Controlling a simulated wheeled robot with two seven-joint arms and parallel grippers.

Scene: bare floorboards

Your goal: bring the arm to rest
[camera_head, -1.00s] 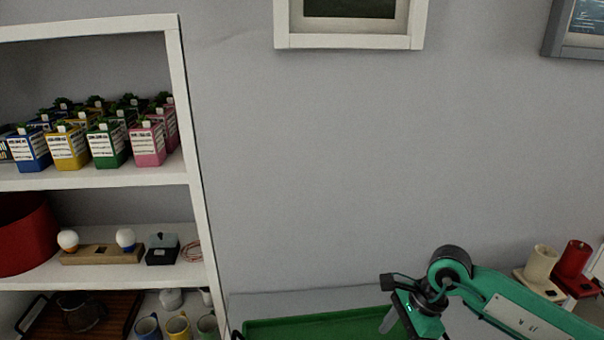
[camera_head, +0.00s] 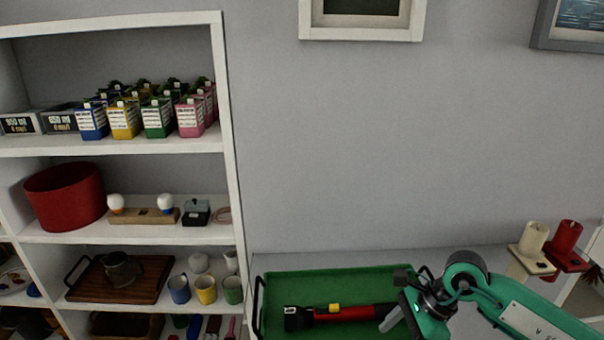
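My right arm comes in from the right, green, with its gripper (camera_head: 392,318) at the right end of the green tray (camera_head: 290,282). Only a grey finger shows clearly, so I cannot tell whether the gripper is open or shut. A red and black flashlight (camera_head: 350,313) with a yellow switch lies in the tray. Its right end comes close to the finger; I cannot tell whether they touch. My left gripper is not in view.
A white shelf (camera_head: 232,130) on the left holds cartons (camera_head: 158,118), a red pot (camera_head: 64,196), mugs (camera_head: 205,290) and a wooden tray (camera_head: 145,278). Cream (camera_head: 533,238) and red (camera_head: 567,240) cylinders stand at the right. Pictures hang on the grey wall.

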